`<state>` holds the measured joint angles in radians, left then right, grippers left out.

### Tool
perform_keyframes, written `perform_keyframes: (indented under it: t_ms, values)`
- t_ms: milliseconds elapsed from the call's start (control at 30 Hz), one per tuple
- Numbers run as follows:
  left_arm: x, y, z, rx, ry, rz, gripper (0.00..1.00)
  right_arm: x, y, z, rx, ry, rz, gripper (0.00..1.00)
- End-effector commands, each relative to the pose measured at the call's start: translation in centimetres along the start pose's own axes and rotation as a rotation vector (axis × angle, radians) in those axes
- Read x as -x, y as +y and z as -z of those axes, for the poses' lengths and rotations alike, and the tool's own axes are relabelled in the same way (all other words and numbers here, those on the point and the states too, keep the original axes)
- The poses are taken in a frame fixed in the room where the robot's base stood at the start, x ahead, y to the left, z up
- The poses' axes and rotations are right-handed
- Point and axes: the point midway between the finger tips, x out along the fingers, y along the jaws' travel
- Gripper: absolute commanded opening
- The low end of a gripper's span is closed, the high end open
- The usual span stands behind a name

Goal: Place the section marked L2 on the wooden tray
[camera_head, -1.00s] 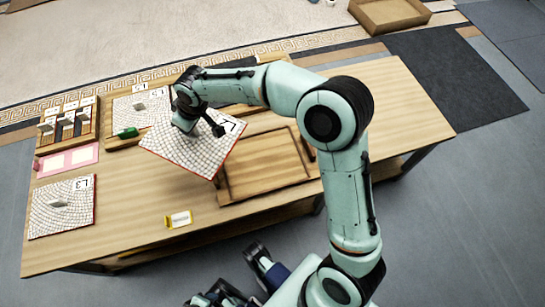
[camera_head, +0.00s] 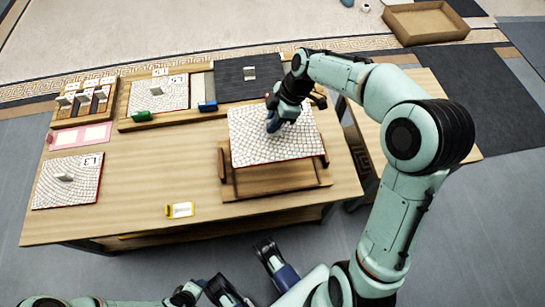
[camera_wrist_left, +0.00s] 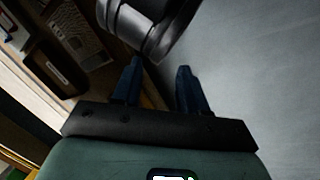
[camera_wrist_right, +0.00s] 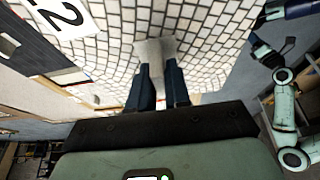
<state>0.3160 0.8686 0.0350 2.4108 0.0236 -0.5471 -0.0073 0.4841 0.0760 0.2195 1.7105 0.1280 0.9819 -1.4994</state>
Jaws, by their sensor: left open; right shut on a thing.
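My right gripper (camera_head: 274,122) is shut on the pale knob (camera_wrist_right: 155,50) of a white mosaic panel (camera_head: 296,140) with a red edge. A "2" shows on its label (camera_wrist_right: 62,15) in the right wrist view; the rest is cut off. The panel is over the back part of the wooden tray (camera_head: 280,180), whose front part is bare. I cannot tell whether panel and tray touch. My left gripper (camera_wrist_left: 155,80) is open and empty in the left wrist view, near a dark rounded part.
The L3 panel (camera_head: 65,190) lies at the table's left, and another mosaic panel (camera_head: 160,100) at the back. A dark panel (camera_head: 235,85), green (camera_head: 141,116) and blue (camera_head: 207,106) pieces and a slotted rack (camera_head: 85,101) are along the back. The middle-left table is clear.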

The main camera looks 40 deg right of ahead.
Motion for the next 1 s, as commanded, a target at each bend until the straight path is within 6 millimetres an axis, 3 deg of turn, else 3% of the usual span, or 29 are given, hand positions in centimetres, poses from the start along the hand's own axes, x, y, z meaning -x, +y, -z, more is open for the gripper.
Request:
perform_keyframes:
  t_ms: [100,400,733,1000]
  values:
    - [-1.2,-0.4,1.3,0.004,0.038,0.003,0.43,-3.1,0.0,-1.2,-0.003,0.0,0.004,0.0]
    - [-3.4,-1.4,4.0,0.012,0.112,0.014,0.43,-9.6,0.0,-3.9,-0.003,0.0,0.003,0.0]
    - [-4.6,-2.9,2.0,0.028,0.049,0.039,0.43,-12.4,0.0,-5.0,-0.001,0.0,0.0,0.0]
    - [-6.2,-4.8,-0.3,0.05,-0.028,0.072,0.43,-16.3,0.0,-6.7,-0.002,0.0,0.001,0.0]
